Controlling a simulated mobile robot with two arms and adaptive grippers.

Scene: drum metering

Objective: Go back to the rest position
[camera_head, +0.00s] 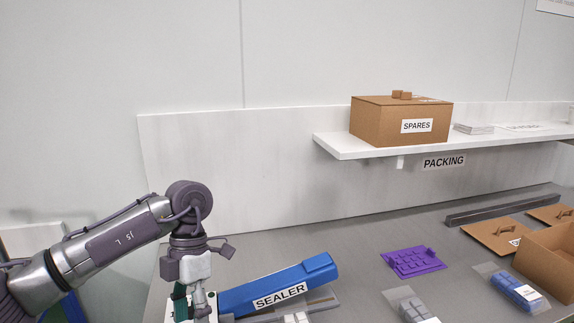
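My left arm comes in from the left, and its gripper (197,303) points down at the bottom of the picture, just left of the blue sealer (275,284). The fingertips run close to the bottom edge, and I cannot tell if they are open, shut or holding something. A dark green and white item (180,307) shows beside and behind the fingers, partly hidden by them. My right gripper is not in view.
A purple tray (412,261) lies on the grey table (350,262), with bagged items (515,290) and an open cardboard box (545,262) to the right. A white shelf (345,146) carries a SPARES box (385,125). Bare table lies between sealer and purple tray.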

